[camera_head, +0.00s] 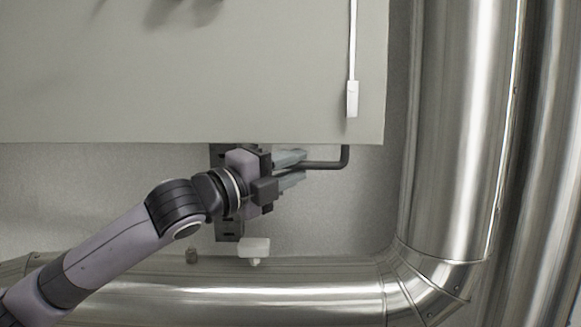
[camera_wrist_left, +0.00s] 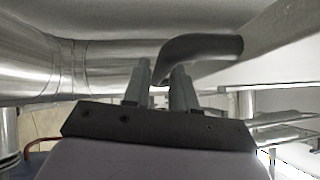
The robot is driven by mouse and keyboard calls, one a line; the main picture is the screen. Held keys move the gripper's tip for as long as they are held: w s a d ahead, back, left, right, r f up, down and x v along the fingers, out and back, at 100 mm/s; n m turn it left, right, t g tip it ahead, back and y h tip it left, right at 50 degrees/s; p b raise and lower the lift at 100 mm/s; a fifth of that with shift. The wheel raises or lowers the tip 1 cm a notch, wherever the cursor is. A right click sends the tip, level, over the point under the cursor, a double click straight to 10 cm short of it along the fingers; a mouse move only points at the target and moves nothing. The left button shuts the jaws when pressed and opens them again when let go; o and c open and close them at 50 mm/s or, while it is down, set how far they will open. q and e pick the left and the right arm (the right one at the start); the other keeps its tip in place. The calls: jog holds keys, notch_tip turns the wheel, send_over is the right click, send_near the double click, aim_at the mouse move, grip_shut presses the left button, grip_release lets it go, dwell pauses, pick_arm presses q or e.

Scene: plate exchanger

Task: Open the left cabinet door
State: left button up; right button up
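A pale grey-green cabinet panel (camera_head: 200,85) fills the upper left of the head view. A bent black handle (camera_head: 325,165) sticks out below its lower edge; it also shows in the left wrist view (camera_wrist_left: 205,47). My left gripper (camera_head: 290,169) is at the handle's left part, with one finger on each side of the bar. In the left wrist view, the fingers of the gripper (camera_wrist_left: 161,75) are close together with the bar between them. The handle's end is partly hidden by the fingers. My right gripper is in neither view.
A large shiny metal pipe (camera_head: 455,130) runs down the right side and joins a horizontal pipe (camera_head: 270,297) below my left arm. A white rod (camera_head: 352,98) lies against the panel. A small white block (camera_head: 254,246) is below the gripper.

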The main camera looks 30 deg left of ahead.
pick_arm(q)
jog(key=shift+s+a+f+b, duration=0.25)
jog(key=shift+s+b, duration=0.1)
jog(key=shift+s, duration=0.2)
jog(key=shift+b+v, duration=1.7)
jog(key=shift+v, duration=1.25)
jog(key=shift+r, duration=0.15)
